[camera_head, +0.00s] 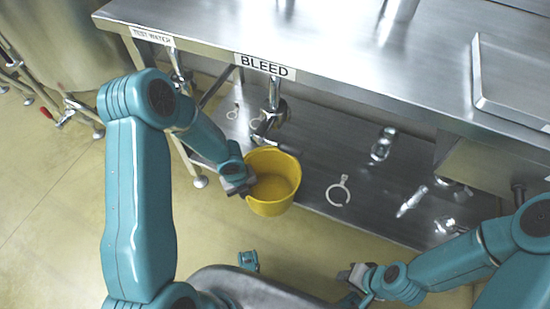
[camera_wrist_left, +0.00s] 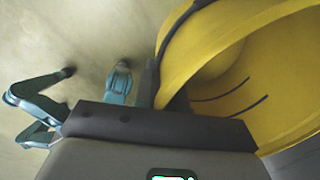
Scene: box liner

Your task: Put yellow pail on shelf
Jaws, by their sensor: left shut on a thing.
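The yellow pail (camera_head: 272,190) is upright in the head view and looks empty, with its open top facing up. It appears at the front edge of the lower shelf (camera_head: 310,205); I cannot tell whether it rests there or hangs in front. My left gripper (camera_head: 246,187) is shut on the pail's left side. In the left wrist view the pail (camera_wrist_left: 245,70) fills the right side, its rim close to the gripper (camera_wrist_left: 165,95). My right gripper (camera_head: 350,275) is at the lower right, away from the pail; its fingers are too small to judge.
A steel table labelled BLEED (camera_head: 264,67) stands above the lower shelf. A valve pipe (camera_head: 272,105) hangs just behind the pail. Metal fittings (camera_head: 382,145) and a light hooked ring (camera_head: 339,190) lie on the shelf to the right. Bare floor (camera_head: 70,200) is at left.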

